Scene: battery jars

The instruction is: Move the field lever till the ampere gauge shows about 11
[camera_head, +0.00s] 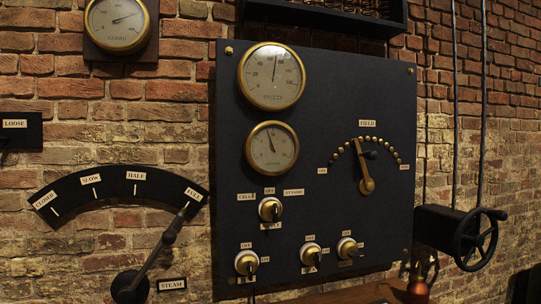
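The field lever (362,168) is a brass arm on a dark upright panel (330,100), under a label reading FIELD. It pivots on a brass boss and points up, tilted slightly left, to an arc of brass studs (375,138), left of the arc's middle. A dark knob (371,155) sticks out by it. Two brass-rimmed gauges are on the panel's left. The lower gauge (272,148), probably the ampere gauge, has its needle just left of upright; its numbers are too small to read. The upper gauge (272,76) has its needle nearly upright. My gripper is not in view.
Several brass rotary switches sit low on the panel, one (270,209) below the gauges. A steam lever (160,255) stands at left, near FULL. A black handwheel (475,239) juts out at right. The space before the field lever looks clear.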

